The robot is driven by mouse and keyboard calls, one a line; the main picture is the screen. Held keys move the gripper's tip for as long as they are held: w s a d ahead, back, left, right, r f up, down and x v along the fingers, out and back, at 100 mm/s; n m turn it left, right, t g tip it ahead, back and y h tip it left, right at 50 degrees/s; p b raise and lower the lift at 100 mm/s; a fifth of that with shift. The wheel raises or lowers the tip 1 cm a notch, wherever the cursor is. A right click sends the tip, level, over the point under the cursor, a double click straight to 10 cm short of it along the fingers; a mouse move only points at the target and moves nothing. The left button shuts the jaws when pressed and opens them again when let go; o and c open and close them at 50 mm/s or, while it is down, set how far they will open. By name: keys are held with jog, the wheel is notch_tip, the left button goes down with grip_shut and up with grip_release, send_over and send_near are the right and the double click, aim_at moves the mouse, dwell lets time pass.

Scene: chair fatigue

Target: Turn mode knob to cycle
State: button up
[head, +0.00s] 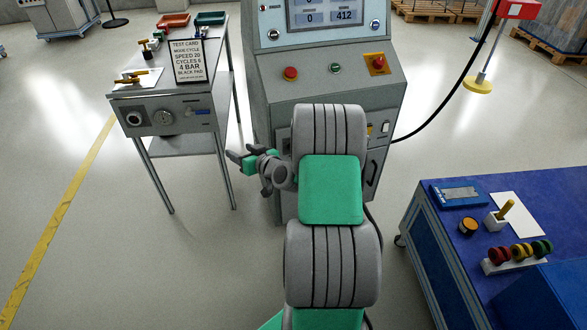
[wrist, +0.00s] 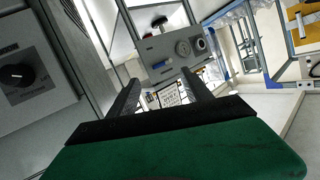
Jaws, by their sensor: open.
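My gripper (head: 240,158) is open and empty, held in front of the grey machine's lower left side. In the wrist view its two dark fingers (wrist: 160,78) are apart with nothing between them. A black knob with a white pointer mark (wrist: 17,75) sits on a grey plate at the left of the wrist view, apart from the fingers. The side stand's front panel carries a round dial (head: 134,118), a grey knob (head: 163,117) and a blue lever (head: 201,112). The labels are too small to read, so I cannot tell which is the mode knob.
The grey machine (head: 262,100) has a screen, red buttons and a green button. A test card (head: 188,60) stands on the side stand, naming mode cycle. A blue bench (head: 425,235) with small parts is at right. Floor left of the stand is clear.

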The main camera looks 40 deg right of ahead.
jog(key=s+d+f+m+h+b, duration=0.1)
jog(key=s+d+f+m+h, duration=0.1)
jog(key=s+d+f+h, duration=0.3)
jog(key=d+f+m+t+h+b, duration=0.1)
jog(key=d+f+m, duration=0.15)
jog(key=d, duration=0.45)
jog(key=s+d+f+m+h+b, duration=0.1)
jog(key=s+d+f+m+h, duration=0.25)
jog(key=d, duration=0.25)
jog(key=p+x, duration=0.1)
jog(key=x, duration=0.6)
jog(key=shift+w+a+n, duration=0.2)
jog(key=shift+w+n, duration=0.1)
jog(key=shift+w, duration=0.15)
jog(key=shift+y, duration=0.25)
jog(key=shift+c, duration=0.2)
grip_shut()
